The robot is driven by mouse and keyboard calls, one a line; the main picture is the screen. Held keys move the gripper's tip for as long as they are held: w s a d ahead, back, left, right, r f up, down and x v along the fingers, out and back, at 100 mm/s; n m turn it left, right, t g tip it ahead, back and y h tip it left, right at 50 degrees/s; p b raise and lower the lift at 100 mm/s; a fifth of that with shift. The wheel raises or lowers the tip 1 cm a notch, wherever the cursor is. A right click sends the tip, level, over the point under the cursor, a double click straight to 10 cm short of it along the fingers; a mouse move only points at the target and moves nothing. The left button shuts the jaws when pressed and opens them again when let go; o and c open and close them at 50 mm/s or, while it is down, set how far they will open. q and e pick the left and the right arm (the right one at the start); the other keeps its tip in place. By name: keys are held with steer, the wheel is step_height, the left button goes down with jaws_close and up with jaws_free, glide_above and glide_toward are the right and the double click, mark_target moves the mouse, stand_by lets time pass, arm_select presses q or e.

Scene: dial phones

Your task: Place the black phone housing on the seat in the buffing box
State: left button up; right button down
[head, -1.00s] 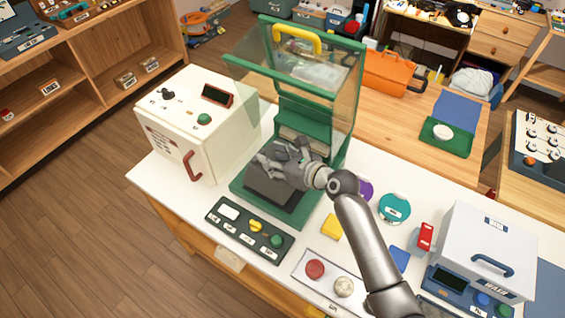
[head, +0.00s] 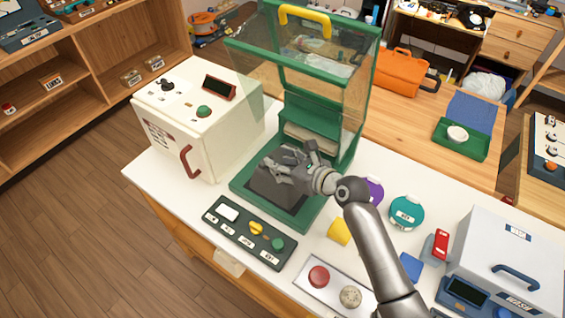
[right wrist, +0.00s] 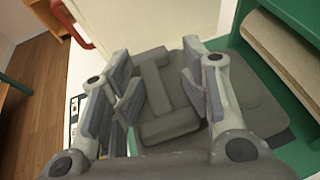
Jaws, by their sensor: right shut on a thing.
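The green buffing box (head: 262,212) stands on the white table with its clear, yellow-handled lid (head: 305,20) raised. My right gripper (head: 278,165) reaches into it from the right, low over the dark pad (head: 270,192). In the right wrist view my right gripper (right wrist: 160,88) is shut on the dark grey-black phone housing (right wrist: 155,85), which lies between its fingers. The housing is low over the dark seat area; I cannot tell whether it touches. In the head view the fingers mostly hide it. My left gripper is not in view.
A cream machine with a red handle (head: 190,162) stands close to the left of the box. A button panel (head: 248,232) lies in front. A yellow block (head: 339,232), purple and teal discs (head: 406,212) and a grey-white box (head: 510,255) are to the right.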

steer(key=c, duration=0.7)
jaws_free()
steer(key=shift+f, duration=0.15)
steer(key=shift+d+r, duration=0.15)
steer(key=shift+r, duration=0.05)
steer(key=v, duration=1.1)
steer(key=shift+s+d+r+b, duration=0.2)
steer(key=shift+s+b, duration=0.1)
steer(key=shift+b, duration=0.1)
